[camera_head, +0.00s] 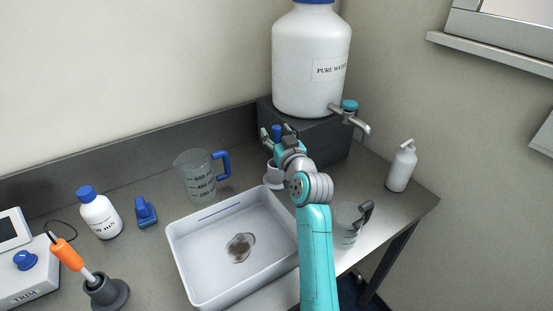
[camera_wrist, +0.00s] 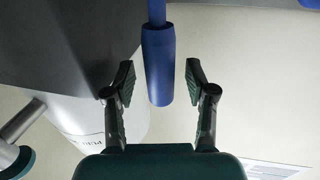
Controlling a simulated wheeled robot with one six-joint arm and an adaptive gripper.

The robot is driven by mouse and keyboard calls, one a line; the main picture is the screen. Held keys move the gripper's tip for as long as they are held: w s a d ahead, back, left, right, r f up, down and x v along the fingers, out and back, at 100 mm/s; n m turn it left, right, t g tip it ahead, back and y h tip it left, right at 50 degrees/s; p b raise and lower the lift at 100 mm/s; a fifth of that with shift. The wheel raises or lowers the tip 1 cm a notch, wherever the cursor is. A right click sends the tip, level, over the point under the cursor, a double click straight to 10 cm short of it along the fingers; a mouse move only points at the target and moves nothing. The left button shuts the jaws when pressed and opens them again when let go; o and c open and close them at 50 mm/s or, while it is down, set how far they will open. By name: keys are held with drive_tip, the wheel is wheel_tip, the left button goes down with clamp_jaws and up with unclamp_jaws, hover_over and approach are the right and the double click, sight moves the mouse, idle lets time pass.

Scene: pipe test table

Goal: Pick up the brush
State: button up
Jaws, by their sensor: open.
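The brush shows as a blue handle (camera_wrist: 158,65) in the wrist view, and its blue top (camera_head: 276,130) shows between my fingers in the head view. Its lower part is hidden in the head view. My gripper (camera_head: 277,134) is open beside the dark block under the water bottle. In the wrist view, one finger of my gripper (camera_wrist: 160,78) is on each side of the handle, with a visible gap on both sides. A white cup-like holder (camera_head: 273,176) stands below my gripper, partly hidden by my arm; I cannot tell whether the brush stands in it.
The large water bottle (camera_head: 310,65) stands on a dark block (camera_head: 328,143) with a metal tap (camera_head: 352,119) at right. A measuring jug (camera_head: 196,178), white tray (camera_head: 190,262), clear jug (camera_head: 345,228) and white dispenser bottle (camera_head: 401,168) stand around my arm.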

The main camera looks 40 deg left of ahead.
clamp_jaws()
drive_tip(key=shift+r, duration=0.1)
wheel_tip(320, 180, up, 18)
idle(0.9)
drive_tip(key=c, duration=0.7)
unclamp_jaws()
clamp_jaws()
